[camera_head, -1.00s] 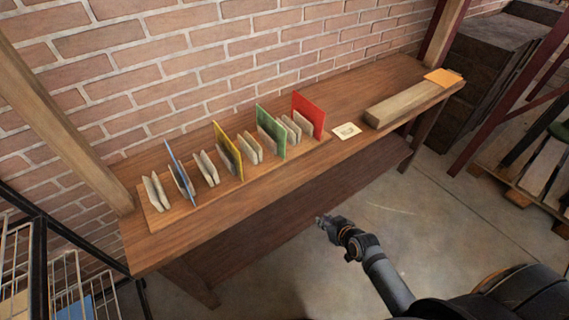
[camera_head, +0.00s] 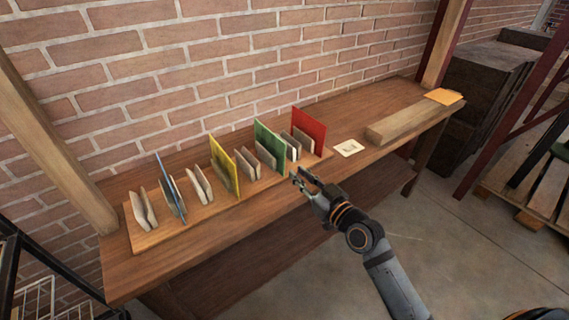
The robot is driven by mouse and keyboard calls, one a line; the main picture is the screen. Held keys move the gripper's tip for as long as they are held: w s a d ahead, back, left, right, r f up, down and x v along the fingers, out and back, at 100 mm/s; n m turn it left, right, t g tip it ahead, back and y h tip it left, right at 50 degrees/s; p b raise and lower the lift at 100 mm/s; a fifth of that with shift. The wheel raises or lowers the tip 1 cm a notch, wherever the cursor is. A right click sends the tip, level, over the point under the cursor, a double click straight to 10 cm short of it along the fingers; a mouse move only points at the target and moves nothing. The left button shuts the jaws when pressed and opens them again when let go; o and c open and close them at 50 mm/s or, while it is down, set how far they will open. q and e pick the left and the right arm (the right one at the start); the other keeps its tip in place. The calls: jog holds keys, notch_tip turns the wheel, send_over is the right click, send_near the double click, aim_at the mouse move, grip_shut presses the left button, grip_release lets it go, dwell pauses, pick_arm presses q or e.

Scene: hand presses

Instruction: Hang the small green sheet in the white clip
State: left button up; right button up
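A green sheet (camera_head: 268,147) stands upright in the row on the wooden board on the bench. I cannot tell whether it is the small green sheet of the task. Several pale, paired plates (camera_head: 248,163) stand between the coloured sheets; none shows clearly as a white clip. My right gripper (camera_head: 300,176) is just in front of the board, right of and below the green sheet in the picture. Its two fingers look apart and nothing shows between them. My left gripper is out of view.
Yellow (camera_head: 224,168), blue (camera_head: 171,190) and red (camera_head: 308,130) sheets stand in the same row. A small pale card (camera_head: 348,147) lies right of the board. A long wooden block (camera_head: 405,122) and an orange sheet (camera_head: 443,96) are at the bench's right end. A brick wall stands behind.

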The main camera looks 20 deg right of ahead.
aim_at(276, 145)
jog(key=b+x, duration=0.1)
jog(key=x, duration=0.4)
jog(key=shift+w+a+f, duration=0.15)
jog(key=shift+w, duration=0.15)
jog(key=shift+x, duration=0.8)
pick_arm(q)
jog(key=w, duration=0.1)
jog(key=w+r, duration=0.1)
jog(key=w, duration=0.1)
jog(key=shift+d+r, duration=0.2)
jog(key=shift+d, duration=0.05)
pick_arm(e)
grip_shut()
